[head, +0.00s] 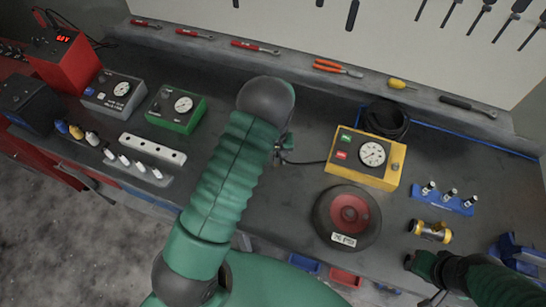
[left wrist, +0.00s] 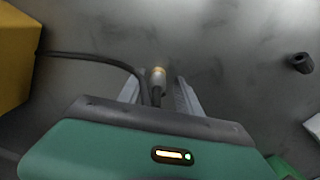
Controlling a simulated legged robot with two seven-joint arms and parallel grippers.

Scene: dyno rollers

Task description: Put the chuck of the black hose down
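The black hose (left wrist: 95,57) runs from the yellow gauge box (head: 367,158) to my left gripper. Its chuck (left wrist: 157,77), with a brass-coloured end, is between the fingers of my left gripper (left wrist: 158,88). A gap shows on each side of the chuck, so the fingers look open around it. In the head view my left gripper (head: 284,146) is low over the bench, left of the yellow box, mostly hidden by my arm. Whether the chuck touches the bench is unclear. My right gripper (head: 434,295) is at the lower right, its opening unclear.
A black wheel with a red hub (head: 349,215) lies before the yellow box. A coiled black hose (head: 386,119) is behind it. A green gauge box (head: 176,108) and a white block (head: 152,149) stand left. A yellow-black cylinder (head: 431,231) and blue rack (head: 443,200) are right.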

